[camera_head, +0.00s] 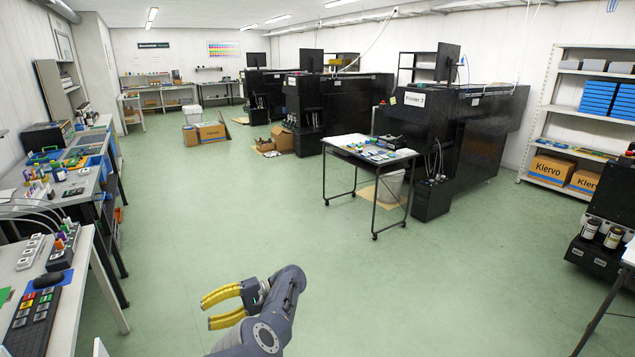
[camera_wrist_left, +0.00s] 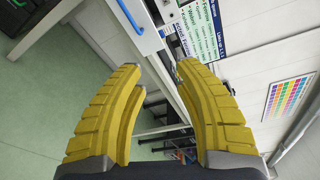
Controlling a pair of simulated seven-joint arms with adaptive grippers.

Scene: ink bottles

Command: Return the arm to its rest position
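My left gripper (camera_head: 207,313) shows at the bottom centre of the head view, held over bare green floor and pointing left. Its two yellow fingers are apart with nothing between them. In the left wrist view the gripper (camera_wrist_left: 160,71) is also open and empty, with a drawer cabinet, signs and a wall beyond it. My left arm (camera_head: 265,325) comes up from the bottom edge and bends at the wrist. My right arm and gripper do not show in either view.
A bench with a keyboard (camera_head: 34,318) and small bottles stands at left. A wheeled table (camera_head: 341,171) stands mid-room before black printers (camera_head: 490,130). Brown bottles (camera_head: 591,228) sit on a black unit at right. The green floor (camera_head: 400,280) around my gripper is clear.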

